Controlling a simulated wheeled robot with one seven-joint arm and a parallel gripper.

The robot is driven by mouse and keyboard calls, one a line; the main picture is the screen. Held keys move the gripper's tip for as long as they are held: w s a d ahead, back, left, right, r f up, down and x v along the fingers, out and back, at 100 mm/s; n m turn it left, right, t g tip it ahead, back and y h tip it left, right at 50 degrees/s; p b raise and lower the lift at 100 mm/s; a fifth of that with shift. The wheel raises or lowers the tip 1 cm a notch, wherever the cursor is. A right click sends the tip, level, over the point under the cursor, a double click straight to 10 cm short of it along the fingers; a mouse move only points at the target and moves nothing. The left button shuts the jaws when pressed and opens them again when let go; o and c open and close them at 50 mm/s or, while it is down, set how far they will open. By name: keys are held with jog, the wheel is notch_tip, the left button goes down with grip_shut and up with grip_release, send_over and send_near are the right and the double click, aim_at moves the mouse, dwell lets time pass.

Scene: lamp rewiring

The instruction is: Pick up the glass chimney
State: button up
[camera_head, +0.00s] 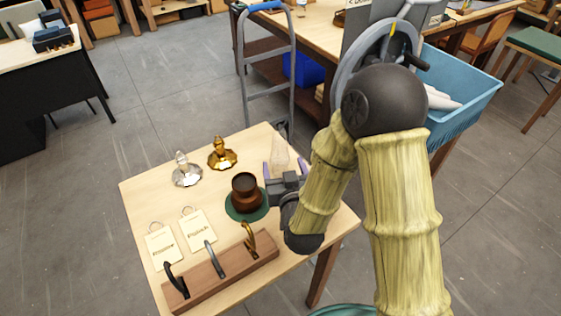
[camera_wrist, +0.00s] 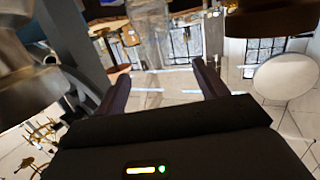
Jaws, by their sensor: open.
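The glass chimney (camera_head: 280,150) is a clear, faintly visible upright shape near the back right of the small wooden table. My gripper (camera_head: 284,168) is at the table's right side, with its purple fingers spread at the chimney's near side. The fingers appear to reach to either side of its lower part, but I cannot tell whether they touch it. In the wrist view my gripper (camera_wrist: 160,72) is open, and blurred, see-through shapes show between the fingers. The glass outline is not clear there.
A brown pot-like piece (camera_head: 245,190) stands on a round green mat (camera_head: 243,214) left of my gripper. Silver (camera_head: 187,170) and brass (camera_head: 222,154) fittings stand behind. Two cards (camera_head: 163,246) and a wooden block (camera_head: 225,273) with hooks lie in front.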

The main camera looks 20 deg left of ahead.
aim_at(281, 150)
jog(key=shift+w+f+b, duration=0.1)
jog(key=shift+f+b, duration=0.05)
jog(key=shift+b, duration=0.75)
jog(key=p+x, duration=0.1)
jog(key=x, duration=0.3)
jog(key=shift+w+a+p, duration=0.2)
jog(key=shift+w+p, duration=0.2)
jog(key=shift+w, duration=0.1)
jog(key=x, duration=0.1)
jog(key=p+x, duration=0.1)
jog(key=x, duration=0.2)
jog(key=shift+w+d+p, duration=0.2)
jog(key=shift+d+p, duration=0.05)
jog(key=shift+p, duration=0.1)
jog(key=shift+w+a, duration=0.25)
jog(key=shift+w, duration=0.15)
jog(key=shift+f, duration=0.1)
jog(key=shift+c, duration=0.2)
jog(key=c, duration=1.1)
